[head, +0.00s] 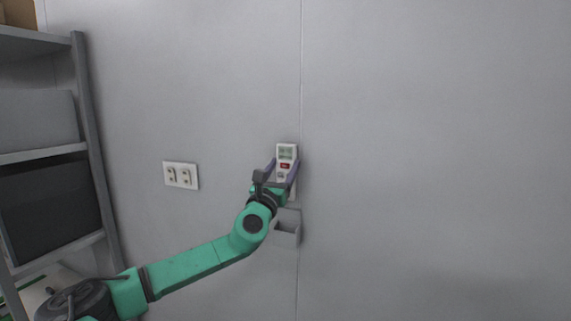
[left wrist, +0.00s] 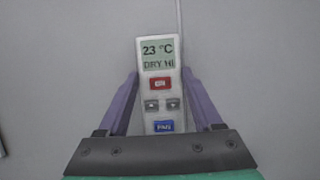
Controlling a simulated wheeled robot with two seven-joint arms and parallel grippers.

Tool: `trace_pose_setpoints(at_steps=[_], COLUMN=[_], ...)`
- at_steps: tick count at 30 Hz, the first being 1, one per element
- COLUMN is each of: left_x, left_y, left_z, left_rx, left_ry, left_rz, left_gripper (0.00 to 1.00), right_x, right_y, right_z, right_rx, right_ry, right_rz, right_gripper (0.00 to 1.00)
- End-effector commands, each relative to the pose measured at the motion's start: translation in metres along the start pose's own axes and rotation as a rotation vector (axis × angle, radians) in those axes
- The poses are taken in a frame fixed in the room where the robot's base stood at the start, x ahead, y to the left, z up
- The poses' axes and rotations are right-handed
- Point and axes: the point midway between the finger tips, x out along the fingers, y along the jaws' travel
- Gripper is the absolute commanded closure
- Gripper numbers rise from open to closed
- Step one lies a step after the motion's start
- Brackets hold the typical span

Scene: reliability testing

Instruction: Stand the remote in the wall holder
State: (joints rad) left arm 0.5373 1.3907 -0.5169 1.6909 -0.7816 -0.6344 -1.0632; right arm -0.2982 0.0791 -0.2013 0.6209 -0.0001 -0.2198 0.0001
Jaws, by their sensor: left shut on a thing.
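The remote (head: 287,154) is white with a small screen and a red button, and it is upright in front of the wall. My left gripper (head: 281,173) is shut on it, one finger on each side. In the left wrist view the remote (left wrist: 160,85) stands between the purple fingers (left wrist: 160,102), its screen reading 23 °C; its lower end is hidden by the gripper. The wall holder (head: 287,228) is a grey open-topped box on the wall, below the remote and apart from it. My right gripper is not in view.
A white wall outlet plate (head: 181,175) is on the wall left of the gripper. A grey shelf rack (head: 92,150) with bins stands at the far left. A vertical seam runs down the wall beside the remote. The wall at right is bare.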

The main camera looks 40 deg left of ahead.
Motion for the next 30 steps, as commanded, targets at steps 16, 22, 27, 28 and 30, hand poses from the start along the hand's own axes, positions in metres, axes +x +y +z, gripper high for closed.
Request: trace_pose_setpoints(at_steps=[16,22,27,28,30], left_x=[-0.02,-0.028,-0.035,-0.036,-0.039], left_y=[-0.001,-0.001,0.0,0.0,-0.001], left_z=[-0.05,-0.068,-0.083,-0.086,-0.092], left_rx=[0.0,0.0,0.0,0.0,0.001], left_ry=[0.002,0.002,0.001,0.001,0.001], left_rz=[-0.002,-0.002,-0.002,-0.002,-0.003], left_gripper=[0.97,0.97,0.97,0.97,0.97], right_x=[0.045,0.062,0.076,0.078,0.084], right_y=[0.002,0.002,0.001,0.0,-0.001], right_z=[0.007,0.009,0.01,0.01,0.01], right_rx=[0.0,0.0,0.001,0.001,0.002], right_ry=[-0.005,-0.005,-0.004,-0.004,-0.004], right_rz=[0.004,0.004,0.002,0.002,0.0], right_gripper=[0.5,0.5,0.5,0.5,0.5])
